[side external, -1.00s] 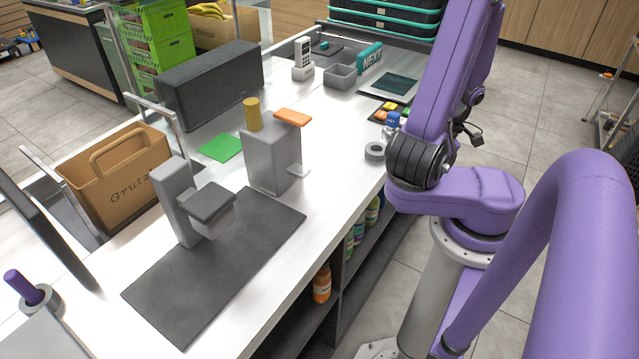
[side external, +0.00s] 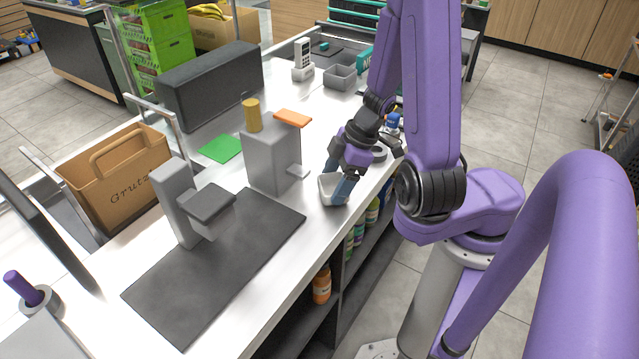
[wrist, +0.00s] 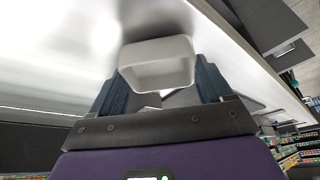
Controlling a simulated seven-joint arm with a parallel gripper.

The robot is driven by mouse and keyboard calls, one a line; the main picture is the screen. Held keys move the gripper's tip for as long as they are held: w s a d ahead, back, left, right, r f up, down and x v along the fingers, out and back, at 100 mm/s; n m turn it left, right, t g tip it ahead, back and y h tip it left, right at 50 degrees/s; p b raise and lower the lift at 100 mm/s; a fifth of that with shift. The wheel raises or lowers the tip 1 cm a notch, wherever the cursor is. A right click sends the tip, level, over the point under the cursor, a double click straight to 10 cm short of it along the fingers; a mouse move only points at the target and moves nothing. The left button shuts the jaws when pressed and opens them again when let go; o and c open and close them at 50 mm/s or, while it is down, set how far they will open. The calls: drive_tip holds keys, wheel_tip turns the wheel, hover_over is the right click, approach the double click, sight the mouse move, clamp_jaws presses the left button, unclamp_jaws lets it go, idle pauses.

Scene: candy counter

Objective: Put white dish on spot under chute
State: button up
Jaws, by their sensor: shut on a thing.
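The white dish (side external: 328,188) is at the counter's right edge in the side view. It also shows in the wrist view (wrist: 155,50), between my two dark blue fingers. My gripper (side external: 343,187) points down and is shut on the dish. Whether the dish touches the counter is hard to tell. Left of it stands a grey block-shaped dispenser (side external: 270,160) with a yellow cylinder on top and a small pale ledge (side external: 298,171) low on its right side, which may be the chute. No marked spot under it can be made out.
A grey stand with a jutting head (side external: 205,203) rises at a dark mat (side external: 210,275) on the left. A green sheet (side external: 219,149) lies behind. A grey ring (side external: 378,154) is close to my gripper. The white counter (side external: 285,232) right of the mat is bare.

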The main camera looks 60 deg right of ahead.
drive_tip(key=w+a, duration=0.2)
drive_tip(key=shift+w+a, duration=0.3)
drive_tip(key=shift+a, duration=0.1)
drive_tip(key=shift+d+f, duration=0.1)
drive_tip(key=shift+f, duration=0.2)
drive_tip(key=shift+f, duration=0.15)
drive_tip(key=o, duration=1.1)
drive_tip(key=shift+c, duration=0.2)
drive_tip(key=shift+v, duration=0.75)
drive_tip(key=v, duration=1)
drive_tip(key=shift+r, duration=0.4)
drive_tip(key=shift+s+d, duration=0.1)
drive_tip(key=shift+s, duration=0.05)
